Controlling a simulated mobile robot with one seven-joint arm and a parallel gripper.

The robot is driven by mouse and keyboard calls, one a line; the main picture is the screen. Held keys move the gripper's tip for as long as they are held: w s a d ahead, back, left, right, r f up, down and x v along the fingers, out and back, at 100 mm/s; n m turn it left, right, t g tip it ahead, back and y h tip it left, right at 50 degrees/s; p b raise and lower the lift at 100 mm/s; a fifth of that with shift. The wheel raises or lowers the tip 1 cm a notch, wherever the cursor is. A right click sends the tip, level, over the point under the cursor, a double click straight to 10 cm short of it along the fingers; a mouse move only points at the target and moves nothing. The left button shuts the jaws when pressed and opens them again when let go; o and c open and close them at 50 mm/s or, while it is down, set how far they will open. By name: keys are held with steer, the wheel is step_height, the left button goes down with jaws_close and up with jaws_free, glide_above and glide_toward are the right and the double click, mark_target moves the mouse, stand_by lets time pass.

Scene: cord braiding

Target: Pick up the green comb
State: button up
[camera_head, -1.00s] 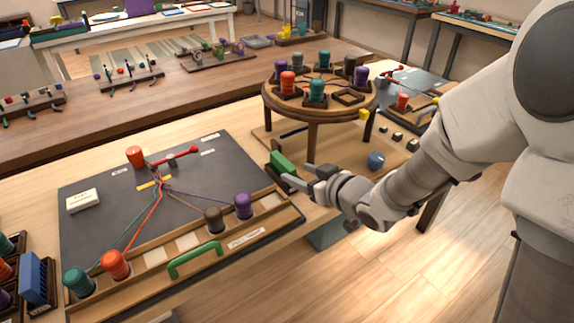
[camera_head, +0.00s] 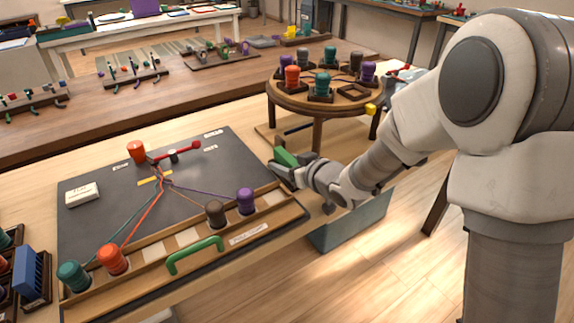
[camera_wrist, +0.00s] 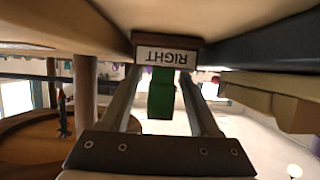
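The green comb (camera_head: 286,157) shows as a small green block at the right edge of the near table, partly hidden by my gripper. In the wrist view the green piece (camera_wrist: 161,95) lies between my two fingers, against a brown holder (camera_wrist: 166,40) with an upside-down "RIGHT" label. My gripper (camera_head: 281,168) is at the comb in the head view. In the wrist view my gripper (camera_wrist: 165,74) has its fingers on either side of the green piece, with narrow gaps showing, so it looks open around it. The comb's teeth cannot be made out.
A dark braiding board (camera_head: 110,205) with cords, spools and a green arched handle (camera_head: 195,255) lies to the left. A round spool stand (camera_head: 318,106) is just behind my gripper. A blue comb (camera_head: 30,275) stands at the far left. A bin (camera_head: 350,222) is below the table edge.

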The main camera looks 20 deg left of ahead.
jaws_close()
steer(key=shift+r, duration=0.1)
